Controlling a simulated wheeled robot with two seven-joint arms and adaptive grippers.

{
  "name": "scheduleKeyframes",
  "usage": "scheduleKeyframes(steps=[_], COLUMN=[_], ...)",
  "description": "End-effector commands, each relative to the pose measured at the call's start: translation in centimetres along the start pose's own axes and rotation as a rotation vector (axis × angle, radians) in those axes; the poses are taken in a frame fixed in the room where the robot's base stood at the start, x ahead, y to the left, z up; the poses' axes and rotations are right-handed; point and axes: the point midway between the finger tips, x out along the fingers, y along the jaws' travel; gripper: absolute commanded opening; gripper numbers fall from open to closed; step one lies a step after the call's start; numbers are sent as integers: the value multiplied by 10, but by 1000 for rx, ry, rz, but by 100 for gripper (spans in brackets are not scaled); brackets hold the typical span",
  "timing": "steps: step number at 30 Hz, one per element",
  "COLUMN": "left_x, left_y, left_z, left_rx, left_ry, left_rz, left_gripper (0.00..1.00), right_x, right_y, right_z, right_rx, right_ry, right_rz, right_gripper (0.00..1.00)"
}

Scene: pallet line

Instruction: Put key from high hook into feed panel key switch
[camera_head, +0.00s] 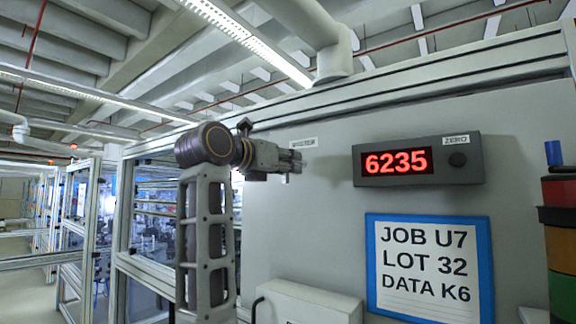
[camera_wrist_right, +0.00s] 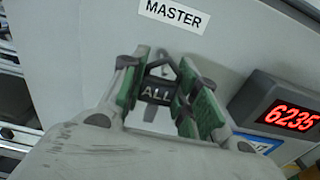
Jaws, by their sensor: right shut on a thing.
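My right gripper (camera_head: 292,165) is raised in front of the grey wall panel, below a small white label. In the right wrist view its green-padded fingers (camera_wrist_right: 158,97) are shut on a black key tag (camera_wrist_right: 157,90) marked "ALL". A narrow grey metal piece shows just below the tag, perhaps the key, mostly hidden between the fingers. A small grey hook-like piece (camera_wrist_right: 163,57) stands above the tag, under the label "MASTER" (camera_wrist_right: 174,15). I cannot tell whether the tag still hangs on it. No key switch can be made out. My left gripper is not in view.
A display reading 6235 (camera_head: 398,162) with a "ZERO" knob is right of the gripper. A blue-framed sign (camera_head: 430,265) is below it. A pale box (camera_head: 305,302) juts out low. A signal tower (camera_head: 560,240) stands far right. Framed glazing is at left.

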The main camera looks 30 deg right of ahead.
Motion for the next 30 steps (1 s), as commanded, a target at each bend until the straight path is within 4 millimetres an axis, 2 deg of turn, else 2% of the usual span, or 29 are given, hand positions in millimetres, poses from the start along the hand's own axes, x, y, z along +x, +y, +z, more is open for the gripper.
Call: scheduleKeyframes(steps=[30], left_x=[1], left_y=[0], left_z=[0], left_rx=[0], left_ry=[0], left_rz=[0], left_gripper=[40], right_x=[-31], right_y=[0], right_z=[0], right_rx=[0], right_ry=[0], right_rz=[1], right_gripper=[9])
